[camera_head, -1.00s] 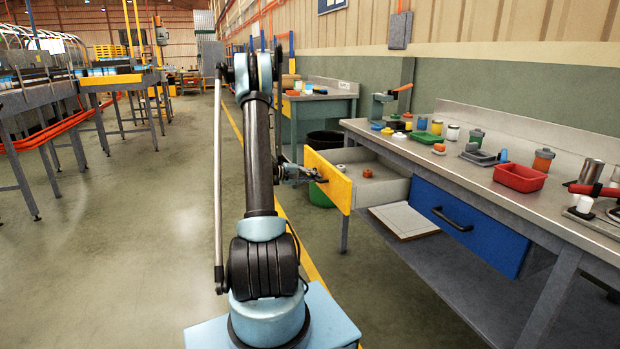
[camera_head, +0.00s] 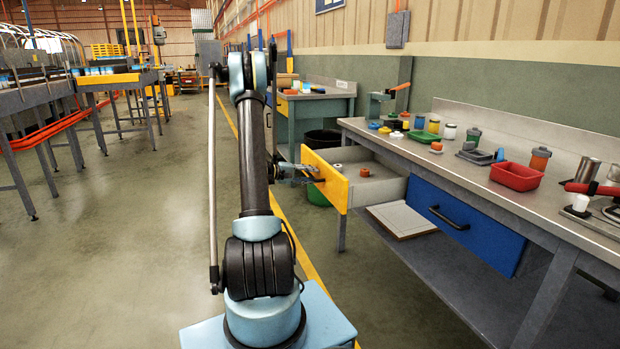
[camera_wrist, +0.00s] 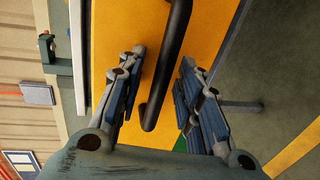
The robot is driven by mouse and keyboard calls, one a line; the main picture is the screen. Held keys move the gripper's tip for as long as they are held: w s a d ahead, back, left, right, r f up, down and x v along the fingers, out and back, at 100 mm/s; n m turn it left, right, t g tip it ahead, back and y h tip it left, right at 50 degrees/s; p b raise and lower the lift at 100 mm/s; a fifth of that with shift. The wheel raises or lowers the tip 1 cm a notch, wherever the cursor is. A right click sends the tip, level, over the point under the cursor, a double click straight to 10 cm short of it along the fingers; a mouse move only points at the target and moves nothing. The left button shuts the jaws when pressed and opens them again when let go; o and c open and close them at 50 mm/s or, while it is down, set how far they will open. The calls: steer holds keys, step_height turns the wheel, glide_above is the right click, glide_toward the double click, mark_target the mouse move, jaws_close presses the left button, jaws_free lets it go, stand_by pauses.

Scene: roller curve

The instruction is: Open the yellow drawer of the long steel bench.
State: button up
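The yellow drawer (camera_head: 326,180) of the long steel bench (camera_head: 475,165) stands pulled out at the bench's far end, with its grey inside showing. Its yellow front also fills much of the wrist view (camera_wrist: 225,20). The dark bar handle (camera_wrist: 166,65) on that front lies between my gripper's two fingers. My gripper (camera_wrist: 160,92) is open, with visible gaps between the fingers and the bar. In the head view my gripper (camera_head: 315,175) is at the outer side of the drawer front, partly hidden by my arm.
A shut blue drawer (camera_head: 465,222) sits nearer on the same bench. An orange piece (camera_head: 364,172) and another small item lie inside the yellow drawer. A red tray (camera_head: 515,176) and several jars stand on the bench top. The floor to the left (camera_head: 130,250) is clear.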

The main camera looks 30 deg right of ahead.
steer(key=v, duration=1.1)
steer(key=shift+a, duration=0.35)
steer(key=shift+w, duration=0.1)
steer(key=s+a+r+n+t+y, duration=0.1)
steer(key=s+a+r+t+y, duration=0.1)
steer(key=s+a+r+y, duration=0.4)
steer(key=s+a+r+t+y, duration=0.1)
steer(key=s+a+r, duration=0.1)
steer(key=s+a, duration=0.7)
steer(key=s+a+f+y, duration=0.3)
steer(key=s+a, duration=0.5)
steer(key=s, duration=0.4)
steer(key=s+a+f+n+t+y, duration=0.1)
steer(key=s+a+f+y, duration=0.3)
steer(key=s+a, duration=0.5)
steer(key=s+y, duration=0.1)
steer(key=s, duration=0.2)
steer(key=shift+a+f+t, duration=0.2)
steer(key=shift+f+t, duration=0.05)
steer(key=shift+t, duration=0.05)
